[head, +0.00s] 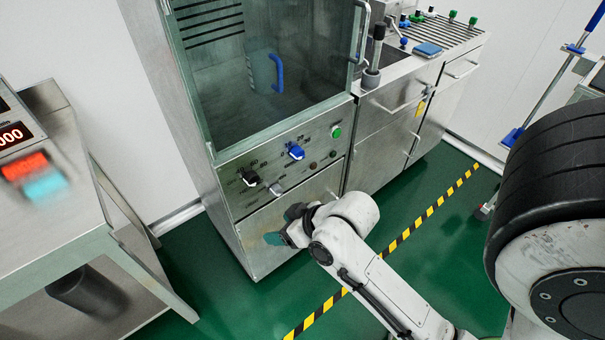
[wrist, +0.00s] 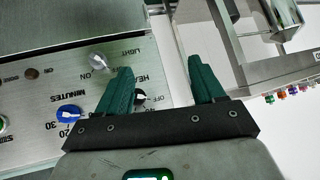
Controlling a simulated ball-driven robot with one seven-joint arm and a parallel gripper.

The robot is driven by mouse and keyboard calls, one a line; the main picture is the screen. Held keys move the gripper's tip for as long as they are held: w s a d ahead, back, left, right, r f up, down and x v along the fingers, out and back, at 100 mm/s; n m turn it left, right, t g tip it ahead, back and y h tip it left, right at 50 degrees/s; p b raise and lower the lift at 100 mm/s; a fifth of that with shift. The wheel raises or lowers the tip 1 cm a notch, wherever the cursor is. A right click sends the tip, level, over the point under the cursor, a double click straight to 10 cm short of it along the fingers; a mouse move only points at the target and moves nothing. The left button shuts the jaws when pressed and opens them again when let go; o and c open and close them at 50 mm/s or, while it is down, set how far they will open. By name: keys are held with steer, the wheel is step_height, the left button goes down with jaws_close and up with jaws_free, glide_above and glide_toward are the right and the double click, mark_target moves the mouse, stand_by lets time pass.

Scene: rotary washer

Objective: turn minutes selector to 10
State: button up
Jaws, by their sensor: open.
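The minutes selector is a blue knob (head: 295,152) on the washer's metal front panel, upper right of the black knob. In the wrist view the blue knob (wrist: 68,113) is at the left, beside the MINUTES print and the numbers 20 and 30. Its exact setting is too small to read. My gripper (head: 284,225) is in front of the washer, below the panel's knobs. In the wrist view my gripper (wrist: 163,67) is open and empty, its two green fingers apart. The blue knob lies outside the fingers, left of the left finger, apart from it.
A black heat knob (wrist: 139,97) shows just beside the left finger, partly hidden. A grey light knob (head: 276,188) and a green button (head: 336,131) share the panel. A metal table (head: 60,225) stands left. Green floor is free around the washer.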

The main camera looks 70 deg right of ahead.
steer(key=d+f+m+t+h+b, duration=0.3)
steer(key=d+t+h+b, duration=0.1)
steer(key=d+b, duration=0.4)
steer(key=m+t+h+b, duration=0.2)
steer(key=m+h+b, duration=0.1)
steer(key=h+b, duration=0.2)
glide_toward(301, 157)
steer(key=x, duration=0.9)
steer(key=shift+w+d+f, duration=0.1)
steer(key=shift+d, duration=0.15)
steer(key=c, duration=1)
steer(key=shift+c, duration=0.3)
